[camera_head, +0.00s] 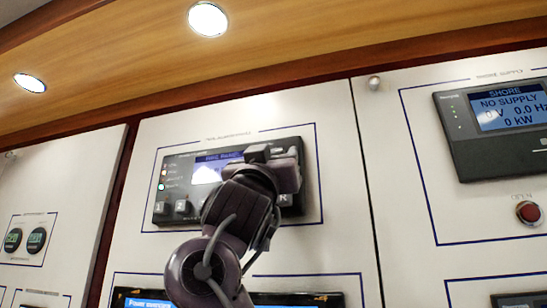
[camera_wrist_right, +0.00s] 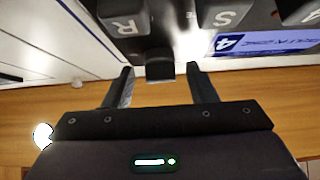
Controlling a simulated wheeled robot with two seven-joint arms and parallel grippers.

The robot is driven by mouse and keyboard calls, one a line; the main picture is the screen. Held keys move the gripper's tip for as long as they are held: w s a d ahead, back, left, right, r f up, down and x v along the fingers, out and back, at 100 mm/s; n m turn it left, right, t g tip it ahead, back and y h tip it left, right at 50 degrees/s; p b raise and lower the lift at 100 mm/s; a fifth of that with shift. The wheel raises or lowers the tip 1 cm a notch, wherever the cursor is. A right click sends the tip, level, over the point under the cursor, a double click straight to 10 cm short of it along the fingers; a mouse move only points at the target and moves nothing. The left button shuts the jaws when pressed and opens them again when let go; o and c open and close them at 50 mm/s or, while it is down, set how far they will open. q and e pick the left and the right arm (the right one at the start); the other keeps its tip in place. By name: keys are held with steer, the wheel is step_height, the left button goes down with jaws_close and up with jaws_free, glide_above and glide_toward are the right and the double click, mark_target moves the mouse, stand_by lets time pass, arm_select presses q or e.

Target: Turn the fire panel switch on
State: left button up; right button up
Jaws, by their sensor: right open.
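The fire panel (camera_head: 178,165) is a dark box with a blue screen (camera_head: 207,170), mounted on the white middle wall panel. My right gripper (camera_head: 273,155) is in front of its right part and hides that side and some keys. In the right wrist view, the open fingers of my right gripper (camera_wrist_right: 160,84) stand on either side of a small dark block (camera_wrist_right: 160,70), seemingly the switch, which sticks out from the panel. Gaps show between the block and both fingers. I cannot tell the switch's setting. My left gripper is not in view.
A shore supply display (camera_head: 503,108) and a red round button (camera_head: 528,212) are on the right wall panel. Two round gauges (camera_head: 24,241) are at the left. Another screen (camera_head: 298,299) lies below the fire panel. Large keys marked R (camera_wrist_right: 124,24) and S (camera_wrist_right: 224,17) are close to the gripper.

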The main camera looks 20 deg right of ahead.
steer(key=b+v, duration=0.4)
steer(key=v, duration=0.3)
steer(key=shift+s+a+f+b, duration=0.15)
steer(key=shift+a+f+b, duration=0.1)
steer(key=shift+b, duration=0.15)
steer(key=shift+d, duration=0.1)
steer(key=shift+f, duration=0.1)
